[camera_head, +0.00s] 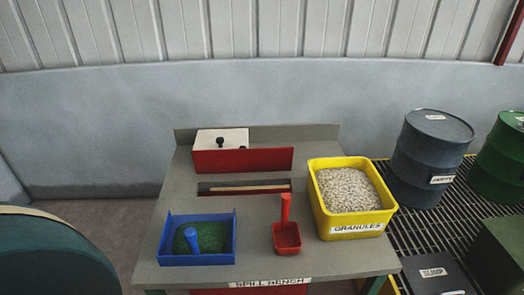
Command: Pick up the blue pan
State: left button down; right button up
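The blue pan (197,260) sits at the front left of the grey bench.
A red scoop (287,238) with an upright handle stands right of the pan. A yellow tub (356,229) of granules is at the bench's right. A red-fronted box (242,160) is behind. Drums (430,155) stand right; a dark green rounded object (50,260) is at left.

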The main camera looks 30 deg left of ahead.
aim_at(202, 239)
jog(key=k+j+z, duration=0.2)
jog(key=z, duration=0.2)
jog(key=k+j+z, duration=0.25)
jog(key=z, duration=0.15)
jog(key=k+j+z, duration=0.15)
jog(key=z, duration=0.35)
jog(key=k+j+z, duration=0.1)
jog(key=z, duration=0.35)
jog(key=k+z, duration=0.3)
jog(key=z, duration=0.2)
jog(key=k+j+z, duration=0.15)
jog(key=z, duration=0.25)
jog(key=k+z, duration=0.4)
jog(key=k+j+z, duration=0.1)
jog(key=z, duration=0.35)
jog(key=k+z, duration=0.4)
jog(key=k, duration=0.65)
jog(key=k+j+u, duration=0.55)
jog(key=k+j, duration=0.15)
jog(key=k+j+u, duration=0.4)
jog(key=j, duration=0.2)
jog(key=k+j+u, duration=0.2)
jog(key=i+j+u, duration=0.1)
jog(key=j, duration=0.2)
jog(key=i+j+u, duration=0.1)
jog(key=j, duration=0.25)
jog(key=i+j+u, duration=0.1)
jog(key=i+j, duration=0.1)
jog(key=j, duration=0.1)
